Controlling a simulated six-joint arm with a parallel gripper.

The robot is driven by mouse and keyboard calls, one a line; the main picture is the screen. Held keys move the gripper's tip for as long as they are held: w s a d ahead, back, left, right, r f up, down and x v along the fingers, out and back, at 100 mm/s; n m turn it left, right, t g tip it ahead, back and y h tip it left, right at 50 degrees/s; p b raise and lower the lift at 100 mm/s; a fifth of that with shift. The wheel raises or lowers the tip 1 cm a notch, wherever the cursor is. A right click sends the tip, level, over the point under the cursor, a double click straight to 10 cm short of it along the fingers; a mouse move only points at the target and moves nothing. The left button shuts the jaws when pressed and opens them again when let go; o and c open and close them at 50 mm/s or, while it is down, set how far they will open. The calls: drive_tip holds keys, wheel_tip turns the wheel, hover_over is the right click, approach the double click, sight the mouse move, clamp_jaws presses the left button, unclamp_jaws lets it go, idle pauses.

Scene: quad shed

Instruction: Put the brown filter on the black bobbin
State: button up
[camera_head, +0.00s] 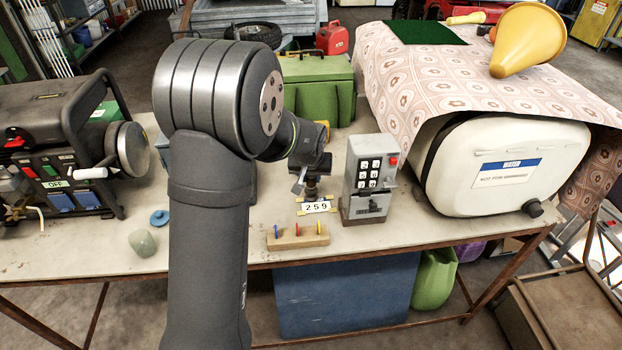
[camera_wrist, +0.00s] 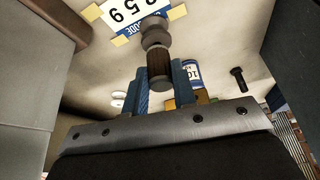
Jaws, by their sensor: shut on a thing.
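The brown filter (camera_wrist: 159,66), a ribbed brown cylinder with a grey end, is between the two blue fingers of my gripper (camera_wrist: 160,84) in the wrist view. My gripper is shut on it. Dark grey rounded discs (camera_wrist: 155,27) show in line with the filter, beside the 259 card; they look like the bobbin, but I cannot tell where the filter ends and whether they touch. In the head view my gripper (camera_head: 306,176) is low over the bench behind the 259 card (camera_head: 316,207), with a dark piece (camera_head: 311,190) below it.
A grey keypad box (camera_head: 369,178) stands close to the right of my gripper. A wooden block with coloured discs (camera_head: 297,236) lies in front. A generator (camera_head: 62,150) is at left, a white water tank (camera_head: 503,165) at right. A blue disc (camera_head: 159,217) and a grey-green piece (camera_head: 141,243) lie at left.

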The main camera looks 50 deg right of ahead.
drive_tip(key=shift+f, duration=0.55)
drive_tip(key=shift+f, duration=0.15)
drive_tip(key=o, duration=1)
drive_tip(key=shift+c, duration=0.2)
drive_tip(key=v, duration=1.2)
